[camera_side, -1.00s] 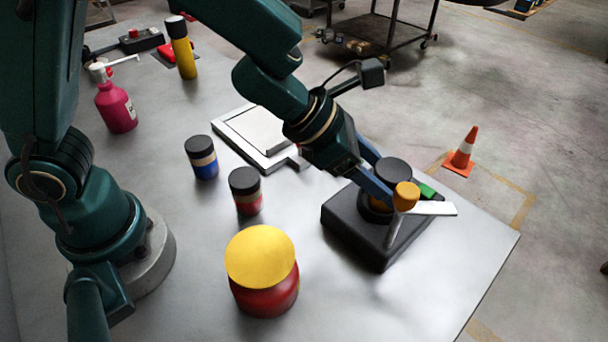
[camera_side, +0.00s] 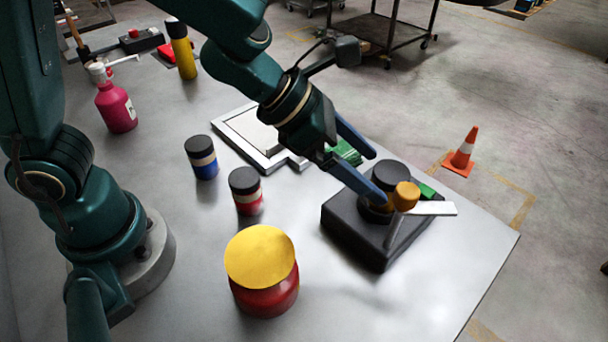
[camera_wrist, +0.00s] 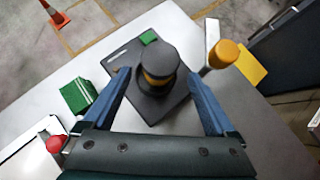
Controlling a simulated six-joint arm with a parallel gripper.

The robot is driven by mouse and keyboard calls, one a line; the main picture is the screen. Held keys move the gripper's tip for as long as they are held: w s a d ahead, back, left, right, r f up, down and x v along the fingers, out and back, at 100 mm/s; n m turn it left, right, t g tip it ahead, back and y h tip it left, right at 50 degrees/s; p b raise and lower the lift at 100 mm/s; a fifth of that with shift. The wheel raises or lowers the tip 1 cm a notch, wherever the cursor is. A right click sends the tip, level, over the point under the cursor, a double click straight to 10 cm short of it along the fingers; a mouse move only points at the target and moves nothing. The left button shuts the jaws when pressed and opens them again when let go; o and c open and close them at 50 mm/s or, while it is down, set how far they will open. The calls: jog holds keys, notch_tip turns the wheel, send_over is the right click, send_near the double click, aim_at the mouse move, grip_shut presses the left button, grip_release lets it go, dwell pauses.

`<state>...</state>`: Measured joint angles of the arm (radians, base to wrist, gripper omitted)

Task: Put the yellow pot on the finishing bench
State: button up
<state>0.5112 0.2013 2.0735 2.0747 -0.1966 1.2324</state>
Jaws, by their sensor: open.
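The yellow pot (camera_side: 391,176) has a black lid and a yellow-orange band. It stands upright on a dark, low stand (camera_side: 350,232) near the table's right edge; I cannot tell whether this stand is the finishing bench. In the wrist view, the pot (camera_wrist: 158,65) shows beyond and between the spread fingertips (camera_wrist: 158,75), apparently clear of both. The pot's lower part is partly hidden in the side view.
An orange-knobbed lever (camera_side: 405,196) with a white plate rises beside the pot. A green ribbed block (camera_side: 345,152) and a pale tray (camera_side: 235,133) lie behind. Blue (camera_side: 202,157) and red (camera_side: 245,190) pots and a yellow-topped red jar (camera_side: 262,270) stand left, with bare table between.

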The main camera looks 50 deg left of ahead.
jog(key=shift+s+a+r, duration=0.25)
jog(key=shift+r, duration=0.15)
jog(key=shift+a+r, duration=0.1)
jog(key=shift+r, duration=0.1)
jog(key=a+r+n+t+y, duration=0.35)
jog(key=a+n, duration=0.35)
jog(key=n, duration=0.5)
jog(key=a+r+n+t+y, duration=0.2)
jog(key=a+r+n+y, duration=0.2)
jog(key=a+n, duration=0.55)
jog(key=s+a+f+n+g+y, duration=0.1)
jog(key=s+n, duration=0.6)
jog(key=n, duration=0.7)
jog(key=a+f+g, duration=0.1)
jog(key=g, duration=0.1)
jog(key=shift+n+g, duration=0.35)
jog(key=shift+o, duration=0.5)
jog(key=s+d+f+n+g+h, duration=0.1)
jog(key=s+d+n+g+h, duration=0.1)
jog(key=s+d+n, duration=0.2)
jog(key=s+n, duration=0.2)
jog(key=n, duration=0.2)
jog(key=shift+s+f+g, duration=0.2)
jog(key=shift+f+g, duration=0.1)
jog(key=shift+f, duration=0.05)
jog(key=shift+s+d, duration=0.25)
